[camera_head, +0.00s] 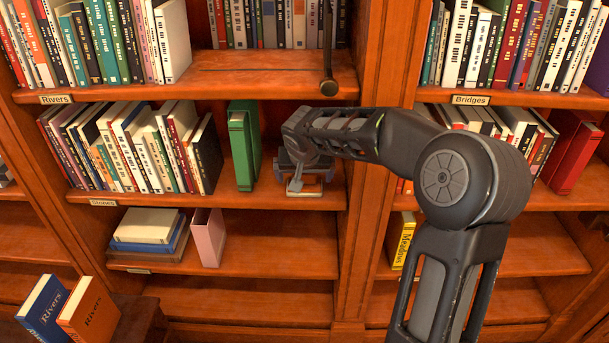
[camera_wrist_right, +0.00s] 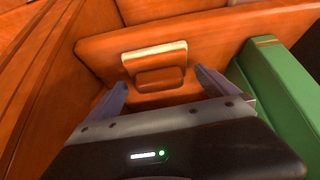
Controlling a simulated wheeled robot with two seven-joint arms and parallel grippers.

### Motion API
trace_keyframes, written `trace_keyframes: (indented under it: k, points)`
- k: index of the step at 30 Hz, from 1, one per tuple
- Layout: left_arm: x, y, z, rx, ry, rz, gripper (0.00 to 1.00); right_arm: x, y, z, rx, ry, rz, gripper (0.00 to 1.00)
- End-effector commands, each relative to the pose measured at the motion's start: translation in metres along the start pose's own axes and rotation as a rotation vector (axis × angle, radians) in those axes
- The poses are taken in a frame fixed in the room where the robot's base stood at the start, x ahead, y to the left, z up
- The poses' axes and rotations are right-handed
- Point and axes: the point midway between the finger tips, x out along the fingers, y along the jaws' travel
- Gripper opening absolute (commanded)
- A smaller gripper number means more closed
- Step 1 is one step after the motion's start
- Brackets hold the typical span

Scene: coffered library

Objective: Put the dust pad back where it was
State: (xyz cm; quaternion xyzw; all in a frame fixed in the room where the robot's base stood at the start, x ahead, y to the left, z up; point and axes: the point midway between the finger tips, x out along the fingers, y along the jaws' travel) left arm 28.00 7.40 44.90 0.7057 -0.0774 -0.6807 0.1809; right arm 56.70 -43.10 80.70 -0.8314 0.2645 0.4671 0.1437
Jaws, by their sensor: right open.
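The dust pad (camera_wrist_right: 152,57) seems to be the small brown block with a cream edge in the wrist view. It lies on the wooden shelf just beyond and between my right fingertips. My right gripper (camera_wrist_right: 158,82) is open, with one finger on each side and a visible gap to the block. In the head view my right gripper (camera_head: 308,183) is low over the shelf marked Stones, right of a green book (camera_head: 241,150). There the pad is mostly hidden by the gripper. My left gripper is not in view.
The green book stands close to the gripper, also in the wrist view (camera_wrist_right: 272,100). A wooden upright (camera_head: 366,215) is close on the right. A row of books (camera_head: 135,145) fills the shelf's left. The shelf below has bare room (camera_head: 275,240).

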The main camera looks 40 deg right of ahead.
Motion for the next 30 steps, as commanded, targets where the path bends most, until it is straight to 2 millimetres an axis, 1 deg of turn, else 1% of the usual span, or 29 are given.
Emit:
trace_keyframes:
  k: [3,5,8,11,18,21,25,30]
  points:
    - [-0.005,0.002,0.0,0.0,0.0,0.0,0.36,-0.004,0.0,-0.002,0.0,0.0,0.0,0.98]
    - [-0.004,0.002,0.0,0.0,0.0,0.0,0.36,-0.007,0.0,-0.002,0.0,0.002,0.0,0.98]
    - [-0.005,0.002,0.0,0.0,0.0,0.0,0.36,-0.021,0.0,-0.003,-0.001,0.004,-0.001,0.98]
    - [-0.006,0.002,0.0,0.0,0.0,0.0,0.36,-0.04,0.0,-0.003,0.001,0.005,-0.001,0.98]
    - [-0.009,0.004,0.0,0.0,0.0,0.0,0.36,-0.091,0.0,-0.003,0.0,0.004,-0.001,0.98]
    - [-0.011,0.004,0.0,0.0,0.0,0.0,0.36,-0.107,0.0,-0.002,0.001,0.003,0.0,0.98]
    - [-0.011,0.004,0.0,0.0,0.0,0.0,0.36,-0.119,0.0,-0.002,0.0,0.002,0.0,0.98]
    - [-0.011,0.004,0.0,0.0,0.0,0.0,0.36,-0.122,0.0,-0.001,-0.001,-0.001,0.0,0.98]
